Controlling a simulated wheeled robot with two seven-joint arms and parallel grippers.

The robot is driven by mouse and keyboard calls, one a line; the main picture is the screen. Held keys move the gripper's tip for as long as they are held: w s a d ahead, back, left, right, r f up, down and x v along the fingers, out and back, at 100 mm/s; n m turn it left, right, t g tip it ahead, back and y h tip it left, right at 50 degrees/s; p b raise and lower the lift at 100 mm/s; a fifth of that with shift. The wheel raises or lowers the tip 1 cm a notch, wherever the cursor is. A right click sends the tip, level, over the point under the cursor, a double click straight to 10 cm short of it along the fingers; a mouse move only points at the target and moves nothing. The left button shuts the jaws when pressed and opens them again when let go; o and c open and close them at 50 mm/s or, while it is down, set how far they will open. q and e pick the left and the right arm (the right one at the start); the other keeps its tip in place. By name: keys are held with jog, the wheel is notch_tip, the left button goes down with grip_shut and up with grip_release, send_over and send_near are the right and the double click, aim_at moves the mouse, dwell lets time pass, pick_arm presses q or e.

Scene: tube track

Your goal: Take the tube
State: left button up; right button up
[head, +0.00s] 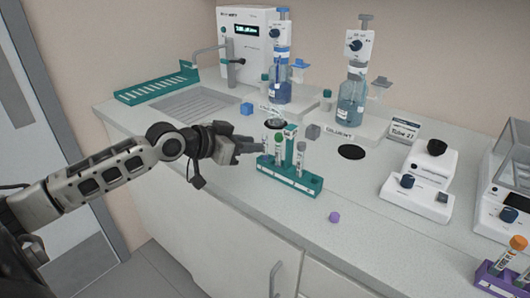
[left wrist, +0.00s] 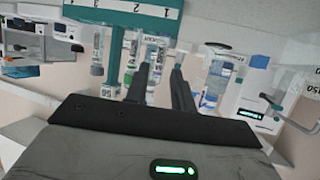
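A green rack (head: 306,184) stands near the front of the counter with upright tubes in it: a green-capped tube (head: 279,157), a teal-topped tube (head: 291,138) behind it and a pale-capped tube (head: 301,159) to the right. My left gripper (head: 252,145) is just left of the rack, at about tube height, pointing toward the tubes. In the left wrist view its two dark fingers (left wrist: 161,76) are apart, with the green rack (left wrist: 130,15) and tubes beyond them. I see no tube clearly held. My right gripper is not in view.
Two bottle dispensers (head: 352,102) stand behind the rack. White devices (head: 416,190) and a purple rack (head: 497,279) with an orange-capped tube are at the right.

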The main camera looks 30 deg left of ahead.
aim_at(265, 152)
pick_arm(q)
jog(key=shift+f+p+x, duration=0.15)
jog(key=shift+p+x, duration=0.1)
jog(key=shift+x, duration=1.7)
jog(key=shift+f+p+x, duration=0.15)
jog(key=shift+p+x, duration=0.1)
jog(key=shift+x, duration=1.65)
jog(key=shift+s, duration=0.15)
grip_shut()
